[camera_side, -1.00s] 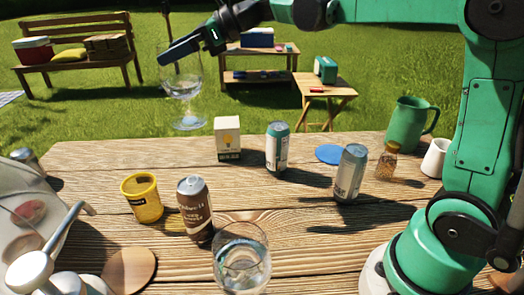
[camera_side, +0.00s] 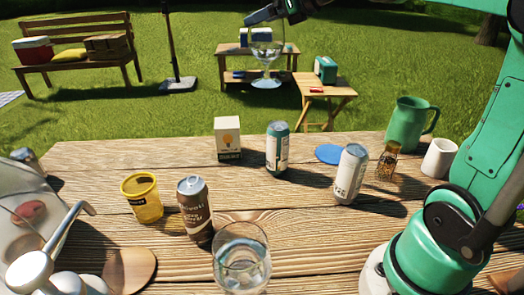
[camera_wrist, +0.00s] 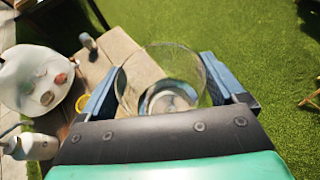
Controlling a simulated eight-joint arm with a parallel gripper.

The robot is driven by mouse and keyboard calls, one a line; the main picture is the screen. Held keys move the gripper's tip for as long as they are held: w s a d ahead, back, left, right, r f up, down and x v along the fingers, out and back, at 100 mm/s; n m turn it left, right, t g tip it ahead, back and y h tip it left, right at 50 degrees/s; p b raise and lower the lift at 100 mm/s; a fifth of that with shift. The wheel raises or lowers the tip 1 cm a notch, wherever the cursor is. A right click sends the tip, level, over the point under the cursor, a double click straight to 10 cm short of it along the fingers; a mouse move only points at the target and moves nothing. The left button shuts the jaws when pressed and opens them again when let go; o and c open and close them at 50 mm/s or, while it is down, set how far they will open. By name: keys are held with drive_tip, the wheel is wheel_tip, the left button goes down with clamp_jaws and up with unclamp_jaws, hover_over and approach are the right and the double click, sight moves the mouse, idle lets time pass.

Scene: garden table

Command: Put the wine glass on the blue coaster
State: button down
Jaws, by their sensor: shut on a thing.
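The wine glass (camera_side: 266,50) is clear and stemmed, held upright in the air, and appears above and beyond the table's back edge in the side view. My gripper (camera_side: 262,16) is shut on it near the rim. In the wrist view the glass (camera_wrist: 160,85) sits between the two blue fingers of my gripper (camera_wrist: 162,88). The blue coaster (camera_side: 330,154) lies flat and bare on the table towards the back, lower and further right than the glass in the side view. The coaster does not show in the wrist view.
Near the coaster stand a white-and-teal can (camera_side: 277,148), a silver can (camera_side: 350,174), a spice jar (camera_side: 387,160) and a green pitcher (camera_side: 409,125). A light-bulb box (camera_side: 227,140), brown can (camera_side: 195,210), yellow tin (camera_side: 142,198) and clear tumbler (camera_side: 241,258) stand further left.

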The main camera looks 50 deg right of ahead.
drive_tip(key=s+d+m+h, duration=0.75)
drive_tip(key=s+d, duration=0.35)
drive_tip(key=d, duration=0.4)
wheel_tip(320, 180, down, 20)
drive_tip(key=shift+s+r+h, duration=0.15)
drive_tip(key=shift+r+h, duration=0.05)
drive_tip(key=shift+h, duration=0.15)
drive_tip(key=shift+f+n, duration=0.15)
drive_tip(key=shift+n, duration=0.1)
unclamp_jaws()
